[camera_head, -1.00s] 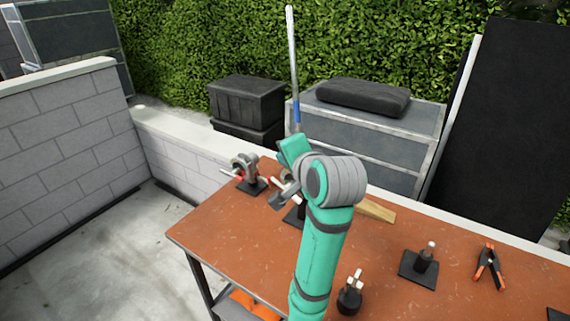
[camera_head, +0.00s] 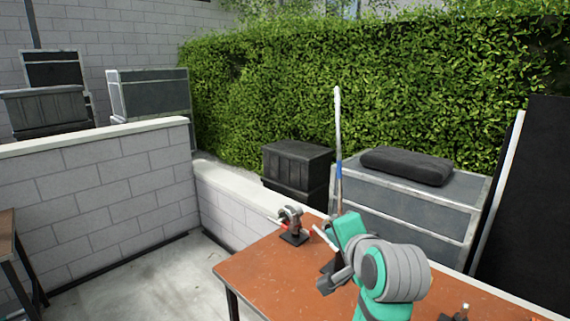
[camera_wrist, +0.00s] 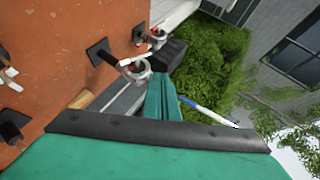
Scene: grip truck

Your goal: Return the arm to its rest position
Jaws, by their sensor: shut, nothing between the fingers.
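My arm rises from the lower right of the head view, with its large grey joint (camera_head: 395,270) over the orange-brown table. A teal part beyond that joint points up and left. In the wrist view my teal gripper (camera_wrist: 163,80) has its fingers together, with nothing between them. The table (camera_head: 275,268) is below it. A silver clamp (camera_head: 290,214) with red parts on a black base stands at the table's far left corner. Another stand is partly hidden behind my arm. A white pole with a blue band (camera_head: 338,130) rises behind my arm; its lower end is hidden.
A grey case (camera_head: 415,220) with a black cushion (camera_head: 405,166) stands behind the table, beside dark boxes (camera_head: 297,165). A tall black panel (camera_head: 530,200) is at right. A block wall (camera_head: 100,185) is at left. The floor (camera_head: 150,280) between wall and table is clear.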

